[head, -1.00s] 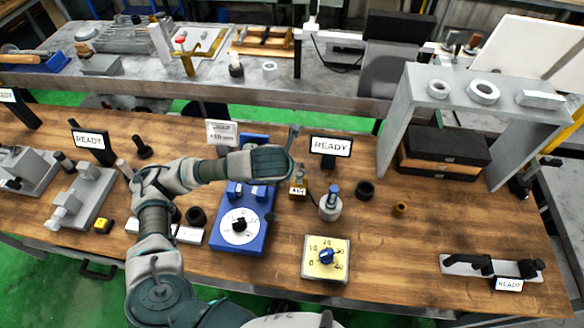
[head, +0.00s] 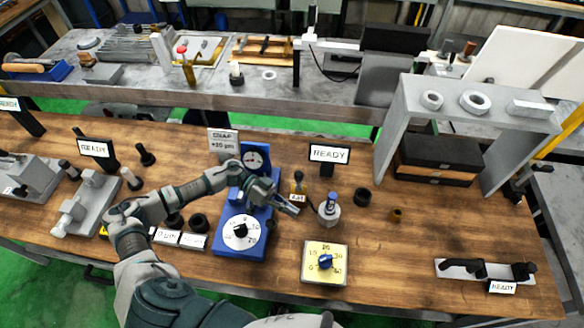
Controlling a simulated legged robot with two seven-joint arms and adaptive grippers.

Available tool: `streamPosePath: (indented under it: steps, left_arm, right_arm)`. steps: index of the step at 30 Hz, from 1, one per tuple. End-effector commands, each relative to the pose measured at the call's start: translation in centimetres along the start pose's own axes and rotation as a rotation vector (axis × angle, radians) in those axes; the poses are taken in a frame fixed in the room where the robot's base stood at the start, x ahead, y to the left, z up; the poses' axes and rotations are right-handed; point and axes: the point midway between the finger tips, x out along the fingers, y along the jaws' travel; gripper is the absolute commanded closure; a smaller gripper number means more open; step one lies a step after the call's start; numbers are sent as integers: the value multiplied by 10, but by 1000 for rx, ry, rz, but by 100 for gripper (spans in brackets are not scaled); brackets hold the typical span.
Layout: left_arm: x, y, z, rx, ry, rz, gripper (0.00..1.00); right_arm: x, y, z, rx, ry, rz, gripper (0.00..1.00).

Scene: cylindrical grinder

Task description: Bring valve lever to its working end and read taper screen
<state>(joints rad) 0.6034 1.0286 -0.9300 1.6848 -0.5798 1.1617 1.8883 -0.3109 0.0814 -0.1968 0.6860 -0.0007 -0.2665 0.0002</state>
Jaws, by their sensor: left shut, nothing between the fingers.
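A small brass valve (head: 299,186) with a dark-topped lever and a tag that seems to read "AIR" stands right of the blue gauge unit (head: 229,243). The lever looks roughly upright; its exact setting is hard to tell. My left gripper (head: 293,209) is shut and empty, just below and in front of the valve, pointing right; contact cannot be judged. A screen reading "READY" (head: 330,153) stands behind the valve. Several screens read "READY", and I cannot tell which is the taper screen. My right gripper is out of view.
A silver cylinder with a blue top (head: 329,209) stands close right of my gripper. A yellow dial plate (head: 325,262) lies in front. A grey bridge stand (head: 393,130) is at right. A "SNAP +20 µm" sign (head: 222,141) stands behind.

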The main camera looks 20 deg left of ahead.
Motion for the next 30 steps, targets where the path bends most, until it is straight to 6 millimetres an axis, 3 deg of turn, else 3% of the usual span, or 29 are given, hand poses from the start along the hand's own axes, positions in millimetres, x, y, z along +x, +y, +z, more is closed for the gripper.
streamPosePath:
  steps: [3,6,9,13,17,30]
  left_arm:
    - [-44,-34,-4,-388,278,-124,100]
    - [-85,-61,2,-647,482,-204,100]
    - [-117,-79,11,-820,631,-255,100]
    - [-139,-90,19,-927,731,-285,100]
    - [-138,-96,16,-950,756,-287,100]
    - [-84,-134,-19,-944,751,-284,100]
  right_arm:
    - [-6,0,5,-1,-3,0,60]
    - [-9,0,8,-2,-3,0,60]
    - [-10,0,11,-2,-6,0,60]
    - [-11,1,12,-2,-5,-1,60]
    - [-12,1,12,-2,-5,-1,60]
    - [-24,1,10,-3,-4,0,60]
